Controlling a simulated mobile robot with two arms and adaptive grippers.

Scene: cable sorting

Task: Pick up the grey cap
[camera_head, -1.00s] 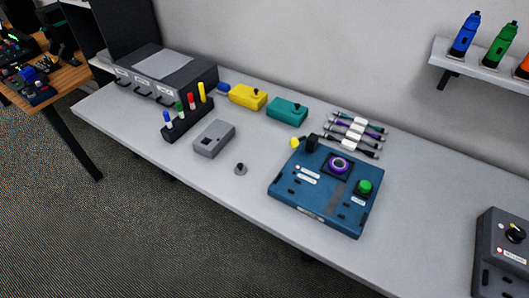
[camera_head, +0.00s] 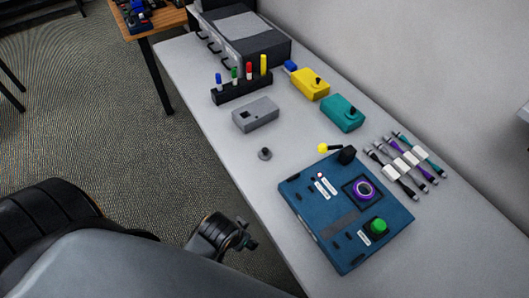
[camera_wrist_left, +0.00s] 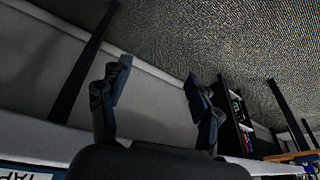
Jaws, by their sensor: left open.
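The grey cap (camera_head: 264,154) is a small round knob-like piece. It stands on the light grey table (camera_head: 215,125) near its front edge, between the grey box (camera_head: 256,114) and the blue panel box. My left gripper (camera_head: 248,234) is in front of the table edge, below the cap in the head view and well apart from it. Its two fingers stand apart and empty in the left wrist view (camera_wrist_left: 158,95). The cap does not show in that view. My right gripper is in neither view.
The blue panel box (camera_head: 345,212), with a purple ring and green button, stands right of the cap. A yellow box (camera_head: 310,84), a teal box (camera_head: 343,112), a marker rack (camera_head: 242,90) and several cables (camera_head: 404,165) lie farther back. The table around the cap is clear.

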